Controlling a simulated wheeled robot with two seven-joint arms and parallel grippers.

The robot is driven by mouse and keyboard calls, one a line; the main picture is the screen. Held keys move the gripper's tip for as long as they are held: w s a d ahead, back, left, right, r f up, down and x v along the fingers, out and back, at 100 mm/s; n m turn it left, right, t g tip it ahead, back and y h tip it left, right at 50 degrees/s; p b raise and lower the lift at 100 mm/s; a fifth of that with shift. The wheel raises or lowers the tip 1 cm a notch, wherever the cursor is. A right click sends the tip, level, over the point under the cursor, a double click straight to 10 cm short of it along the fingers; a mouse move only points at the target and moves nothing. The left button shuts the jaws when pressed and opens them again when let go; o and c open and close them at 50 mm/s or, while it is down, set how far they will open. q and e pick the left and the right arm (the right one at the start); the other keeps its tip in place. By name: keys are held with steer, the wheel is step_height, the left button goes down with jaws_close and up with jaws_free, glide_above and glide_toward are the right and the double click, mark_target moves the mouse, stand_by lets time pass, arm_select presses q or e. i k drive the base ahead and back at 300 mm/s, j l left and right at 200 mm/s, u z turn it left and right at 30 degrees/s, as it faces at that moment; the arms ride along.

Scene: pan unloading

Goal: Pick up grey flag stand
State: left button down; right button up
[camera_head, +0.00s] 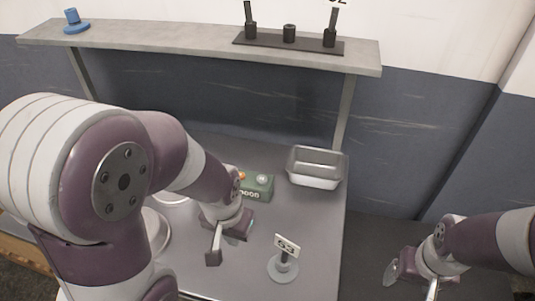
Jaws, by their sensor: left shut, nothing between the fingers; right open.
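The grey flag stand (283,266) stands upright on the grey table, near its front right part. It has a round base, and a small white sign with dark marks tops it. My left gripper (214,256) is shut and empty, to the left of the stand and apart from it. My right gripper (410,284) is open at the lower right, well to the right of the stand and beyond the table's right edge. Its fingertips are partly cut off by the bottom of the picture.
A metal pan (317,168) stands at the table's back right. A green box (257,187) with small items sits behind my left gripper. A grey shelf (190,36) above holds a blue object (75,22) and a dark rack (289,42). My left arm hides much of the table's left side.

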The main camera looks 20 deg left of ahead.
mark_target(280, 273)
steer(key=k+z, duration=0.2)
steer(key=z, duration=0.2)
steer(key=k+z, duration=0.25)
steer(key=z, duration=0.15)
steer(key=k+l+z, duration=0.15)
steer(key=z, duration=0.3)
steer(key=k+j+z, duration=0.15)
steer(key=j, duration=0.3)
steer(key=j+z, duration=0.15)
steer(key=j, duration=0.35)
steer(key=k, duration=0.05)
